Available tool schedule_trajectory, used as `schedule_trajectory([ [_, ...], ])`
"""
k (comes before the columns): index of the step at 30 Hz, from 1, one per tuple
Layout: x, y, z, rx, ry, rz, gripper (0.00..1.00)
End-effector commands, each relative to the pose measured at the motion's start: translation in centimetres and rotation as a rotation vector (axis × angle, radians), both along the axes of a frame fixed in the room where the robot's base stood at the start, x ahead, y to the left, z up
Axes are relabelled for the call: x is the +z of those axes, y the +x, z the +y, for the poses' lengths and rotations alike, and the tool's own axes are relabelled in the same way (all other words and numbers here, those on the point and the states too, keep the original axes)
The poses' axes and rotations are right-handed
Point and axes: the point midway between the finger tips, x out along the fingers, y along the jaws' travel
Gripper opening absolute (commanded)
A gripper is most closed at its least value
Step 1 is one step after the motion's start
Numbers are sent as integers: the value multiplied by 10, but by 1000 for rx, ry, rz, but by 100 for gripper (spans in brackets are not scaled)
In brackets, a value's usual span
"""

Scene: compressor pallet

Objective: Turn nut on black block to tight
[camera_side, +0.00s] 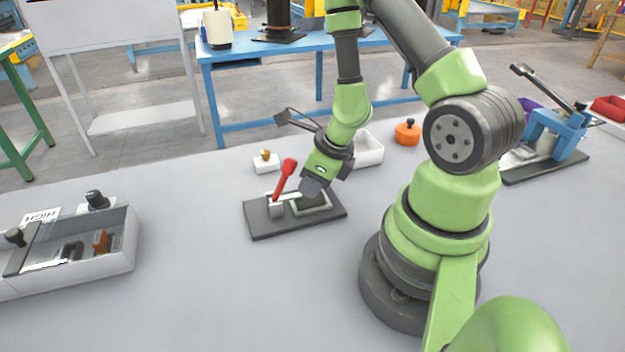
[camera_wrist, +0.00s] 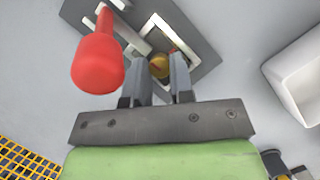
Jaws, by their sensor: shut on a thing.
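A brass nut (camera_wrist: 159,66) shows between the two fingers of my gripper (camera_wrist: 160,68) in the wrist view. The fingers are shut on it from either side. The black block under the nut is mostly hidden by the fingers and the clamp frame. In the side view my gripper (camera_side: 312,190) points down over a dark base plate (camera_side: 262,228) that carries this fixture. A toggle clamp with a red handle (camera_side: 285,178) stands just left of my gripper. The red handle is also large and close in the wrist view (camera_wrist: 98,65).
A white block with a brass knob (camera_side: 266,163) stands behind the plate. A white bin (camera_side: 368,150) and an orange part (camera_side: 407,133) are behind right. A grey tray (camera_side: 120,262) with parts lies left. A blue clamp fixture (camera_side: 555,135) is at right.

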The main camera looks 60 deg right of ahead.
Motion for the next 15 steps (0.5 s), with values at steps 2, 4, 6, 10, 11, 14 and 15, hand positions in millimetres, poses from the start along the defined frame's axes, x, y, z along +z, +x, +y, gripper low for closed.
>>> schedule_trajectory([
  [2, 0, 0, 0, -29, 0, -1, 0],
  [4, 0, 0, 0, -49, 0, -2, 0],
  [6, 0, 0, 0, -62, 0, -2, 0],
  [10, 0, 0, 0, -77, 0, -2, 0],
  [11, 0, 0, 0, -78, -1, -2, 0],
  [14, 0, 0, 0, -81, 0, -2, 0],
  [15, 0, 0, 0, -81, 0, -2, 0],
])
